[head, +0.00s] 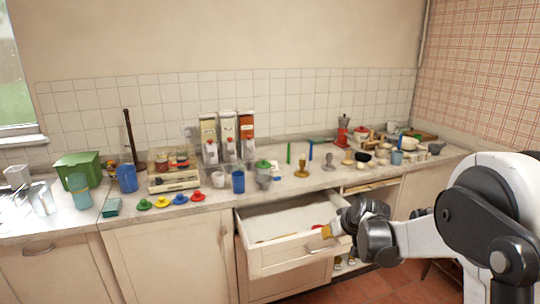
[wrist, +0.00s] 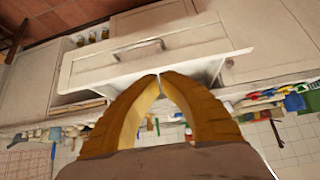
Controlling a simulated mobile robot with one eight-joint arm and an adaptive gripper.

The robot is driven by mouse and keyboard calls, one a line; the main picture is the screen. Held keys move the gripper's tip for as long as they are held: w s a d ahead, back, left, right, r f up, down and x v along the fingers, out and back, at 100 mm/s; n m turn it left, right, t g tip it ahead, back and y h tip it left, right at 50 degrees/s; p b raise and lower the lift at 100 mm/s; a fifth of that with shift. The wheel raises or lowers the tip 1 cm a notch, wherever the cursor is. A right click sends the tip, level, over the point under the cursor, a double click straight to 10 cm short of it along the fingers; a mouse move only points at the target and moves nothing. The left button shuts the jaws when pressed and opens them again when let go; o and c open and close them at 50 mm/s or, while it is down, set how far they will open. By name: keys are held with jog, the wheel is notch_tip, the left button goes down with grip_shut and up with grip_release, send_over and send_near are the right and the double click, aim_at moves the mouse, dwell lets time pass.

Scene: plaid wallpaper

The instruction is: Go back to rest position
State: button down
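My gripper (head: 328,232) is at the right front corner of the open drawer (head: 290,250) in the head view. In the wrist view my gripper (wrist: 158,77) shows two orange-brown fingers whose tips meet, with nothing seen between them. The drawer front with its metal handle (wrist: 139,49) lies just beyond the fingertips there, and I cannot tell whether they touch it. The drawer is pulled out and its pale inside shows. A small red item (head: 317,226) shows beside my gripper, partly hidden.
The counter (head: 215,196) above the drawer is crowded: colored lids (head: 162,202), a blue cup (head: 238,181), dispensers (head: 228,136), a red moka pot (head: 342,132) and bowls (head: 397,157). A green bin (head: 77,168) stands at left. Open shelf space with jars lies below right. Red floor tiles (head: 400,280) are clear.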

jog(key=s+a+r+m+h, duration=0.1)
jog(key=s+r, duration=0.5)
jog(key=s, duration=0.4)
jog(key=s+a+r, duration=0.1)
jog(key=s+r, duration=0.4)
jog(key=s, duration=0.5)
jog(key=s+f+m+h, duration=0.1)
jog(key=s+f, duration=0.1)
jog(key=s, duration=1.4)
jog(key=shift+m+g, duration=0.4)
